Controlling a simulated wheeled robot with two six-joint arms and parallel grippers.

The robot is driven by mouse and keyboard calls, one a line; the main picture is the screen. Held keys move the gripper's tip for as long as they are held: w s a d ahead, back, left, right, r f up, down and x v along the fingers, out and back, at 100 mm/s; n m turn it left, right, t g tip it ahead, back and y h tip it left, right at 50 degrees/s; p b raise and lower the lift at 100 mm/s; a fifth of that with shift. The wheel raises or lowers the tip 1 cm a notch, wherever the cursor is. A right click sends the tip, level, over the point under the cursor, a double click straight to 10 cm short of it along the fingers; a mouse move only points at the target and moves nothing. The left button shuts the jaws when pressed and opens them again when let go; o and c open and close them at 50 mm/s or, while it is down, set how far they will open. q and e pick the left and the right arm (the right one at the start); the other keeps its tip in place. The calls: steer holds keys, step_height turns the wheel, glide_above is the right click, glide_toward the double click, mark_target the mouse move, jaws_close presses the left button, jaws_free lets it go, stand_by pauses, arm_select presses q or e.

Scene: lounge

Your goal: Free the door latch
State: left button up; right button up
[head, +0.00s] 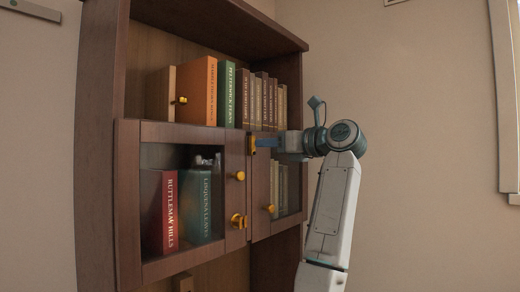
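A dark wooden cabinet has two framed doors with see-through panes, the left door (182,133) and the right door (260,185). An upper brass latch (252,146) sits where they meet near the top. A lower brass latch (238,221) is on the left door's lower right corner. A brass knob (240,176) is on the left door and another knob (268,208) on the right door. Contact and finger opening are unclear.
Books stand on the open shelf above, including an orange book (198,91) and a green book (227,94). A red book (160,211) and a teal book (197,206) stand behind the left door.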

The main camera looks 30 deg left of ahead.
arm_select(q)
steer(key=d+b, duration=0.1)
steer(key=d, duration=0.5)
steer(key=shift+s+d, duration=0.25)
steer(key=shift+d, duration=0.15)
